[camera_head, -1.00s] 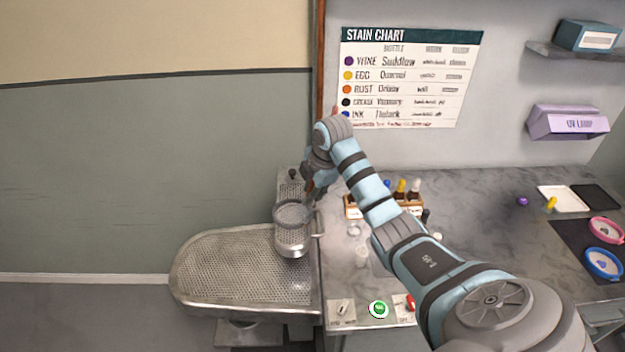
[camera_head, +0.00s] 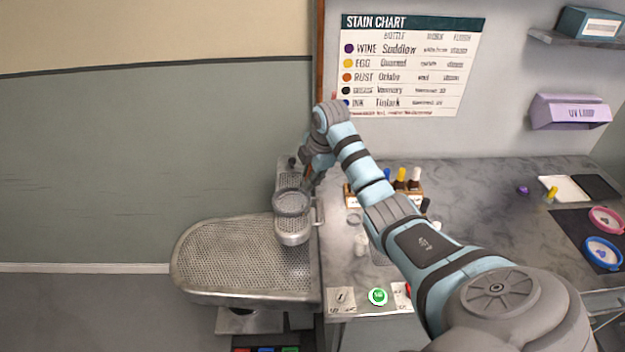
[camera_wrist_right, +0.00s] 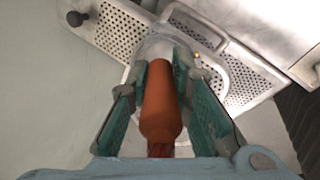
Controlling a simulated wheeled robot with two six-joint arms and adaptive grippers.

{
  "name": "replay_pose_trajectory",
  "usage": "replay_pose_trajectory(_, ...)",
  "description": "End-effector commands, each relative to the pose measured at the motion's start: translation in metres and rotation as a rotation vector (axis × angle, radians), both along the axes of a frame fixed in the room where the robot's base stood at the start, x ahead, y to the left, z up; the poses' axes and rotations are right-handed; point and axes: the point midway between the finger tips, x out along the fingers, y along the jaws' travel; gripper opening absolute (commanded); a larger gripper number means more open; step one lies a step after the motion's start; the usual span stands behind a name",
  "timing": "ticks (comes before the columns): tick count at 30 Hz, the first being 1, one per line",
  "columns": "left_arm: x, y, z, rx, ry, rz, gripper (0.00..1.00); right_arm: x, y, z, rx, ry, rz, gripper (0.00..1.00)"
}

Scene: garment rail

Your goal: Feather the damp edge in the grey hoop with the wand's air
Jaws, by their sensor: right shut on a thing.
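The grey hoop (camera_head: 291,202) lies on the small perforated metal arm of the board, left of the counter. My right gripper (camera_head: 308,183) is just beside the hoop's upper right side, pointing down. In the right wrist view, my right gripper (camera_wrist_right: 162,75) is shut on the orange handle of the wand (camera_wrist_right: 160,108). The wand's far end lies over the pale hoop area, and its tip is hard to make out. Any damp edge inside the hoop is too small to tell. My left gripper is not in view.
The large perforated board (camera_head: 225,255) extends to the left. A bottle rack (camera_head: 412,192) stands on the counter behind my right arm. A green button (camera_head: 377,297) sits at the counter's front. Pink (camera_head: 606,219) and blue (camera_head: 604,252) hoops lie on a dark mat at right.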

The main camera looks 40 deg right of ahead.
Motion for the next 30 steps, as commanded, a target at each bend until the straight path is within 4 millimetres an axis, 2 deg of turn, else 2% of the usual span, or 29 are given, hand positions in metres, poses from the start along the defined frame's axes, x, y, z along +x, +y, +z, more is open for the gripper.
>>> replay_pose_trajectory(7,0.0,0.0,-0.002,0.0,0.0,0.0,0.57,0.008,0.0,0.0,0.0,-0.002,0.0,0.0)
replay_pose_trajectory(15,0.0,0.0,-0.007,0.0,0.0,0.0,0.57,0.026,0.005,0.0,0.0,-0.002,0.0,0.0)
replay_pose_trajectory(21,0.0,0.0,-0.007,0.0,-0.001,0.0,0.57,0.03,0.008,0.0,-0.001,0.0,0.002,0.0)
replay_pose_trajectory(30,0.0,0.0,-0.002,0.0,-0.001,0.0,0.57,0.041,0.023,0.001,0.0,0.0,0.001,0.0)
